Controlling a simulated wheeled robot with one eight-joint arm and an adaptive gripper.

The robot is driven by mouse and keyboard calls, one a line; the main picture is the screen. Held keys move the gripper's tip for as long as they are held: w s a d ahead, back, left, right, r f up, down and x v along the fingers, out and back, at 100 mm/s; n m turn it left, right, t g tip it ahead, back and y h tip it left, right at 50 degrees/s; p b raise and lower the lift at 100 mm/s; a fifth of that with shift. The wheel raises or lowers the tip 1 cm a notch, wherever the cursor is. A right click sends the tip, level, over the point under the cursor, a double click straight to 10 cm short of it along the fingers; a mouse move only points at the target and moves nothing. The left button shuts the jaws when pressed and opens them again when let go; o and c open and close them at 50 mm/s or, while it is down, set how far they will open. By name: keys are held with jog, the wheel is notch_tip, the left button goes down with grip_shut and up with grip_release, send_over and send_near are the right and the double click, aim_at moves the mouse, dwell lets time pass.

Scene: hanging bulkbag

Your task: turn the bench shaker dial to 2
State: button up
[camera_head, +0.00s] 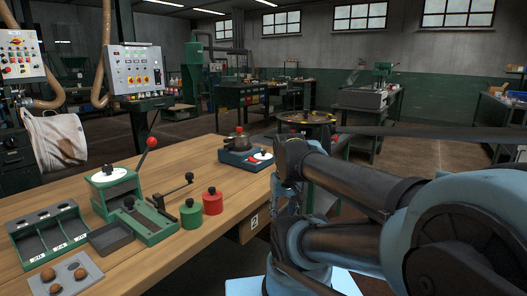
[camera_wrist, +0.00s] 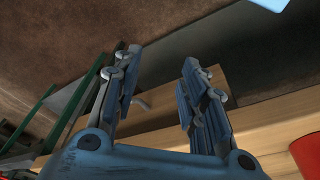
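The likely bench shaker (camera_head: 239,156) is a small blue unit on the far right part of the wooden bench. A dark pot-like vessel stands on it, and a white round dial (camera_head: 263,155) with a dark knob is at its right front. The dial's marks are too small to read. My gripper (camera_wrist: 160,62) shows in the wrist view with its two fingers apart and nothing between them. The bench edge lies behind the fingers there. In the head view my gripper cannot be made out behind my arm. The shaker is not recognisable in the wrist view.
The wooden bench (camera_head: 150,262) holds a green press (camera_head: 150,222) with a red-knobbed lever, a green canister (camera_head: 191,214), a red canister (camera_head: 212,202), a green compartment tray (camera_head: 48,238) and a grey tray with brown pieces (camera_head: 66,276). A control panel (camera_head: 137,70) stands behind.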

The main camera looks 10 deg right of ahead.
jog(key=w+r+n+g, duration=0.1)
jog(key=w+r+n, duration=0.1)
jog(key=w+r, duration=1.5)
notch_tip(320, 180, up, 10)
jog(key=n+g, duration=0.1)
jog(key=n, duration=0.2)
send_over(263, 152)
jog(key=w, duration=0.1)
notch_tip(263, 152, down, 17)
jog(key=shift+w+d, duration=0.15)
grip_shut()
